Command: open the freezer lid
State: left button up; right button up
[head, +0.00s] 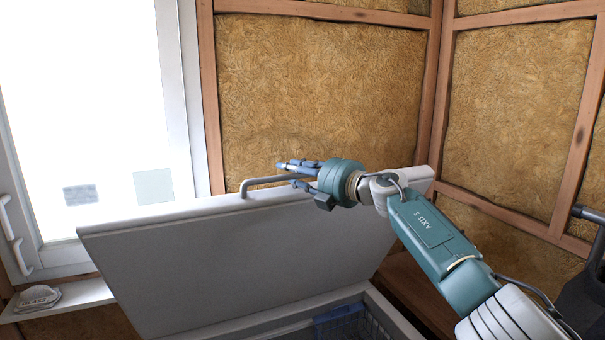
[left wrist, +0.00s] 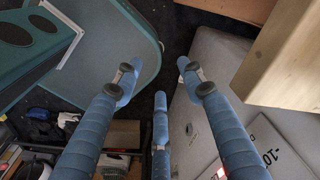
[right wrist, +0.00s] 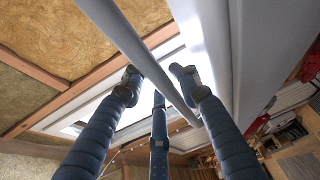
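The white freezer lid (head: 245,265) stands raised and tilted up, with the freezer's opening showing below it. A grey bar handle (head: 270,181) sits on its upper edge. My right gripper (head: 290,170) is at the right end of the handle. In the right wrist view the handle (right wrist: 150,65) runs between the spread fingers of the right gripper (right wrist: 158,78); firm contact cannot be seen. My left gripper (left wrist: 156,72) is open and empty in the left wrist view, beside a white surface with a "-10" label (left wrist: 270,150). It is outside the head view.
A blue wire basket (head: 345,322) shows inside the freezer. A window (head: 85,110) and a sill (head: 75,297) with a small grey object (head: 40,297) are at the left. Framed insulation walls (head: 320,85) stand behind the lid. A wooden block (left wrist: 285,60) is near the left gripper.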

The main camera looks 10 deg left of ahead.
jog(key=shift+s+d+r, duration=0.15)
jog(key=shift+s+d, duration=0.1)
jog(key=shift+d, duration=0.45)
jog(key=v, duration=1)
jog(key=shift+s+d, duration=0.15)
jog(key=shift+s, duration=0.1)
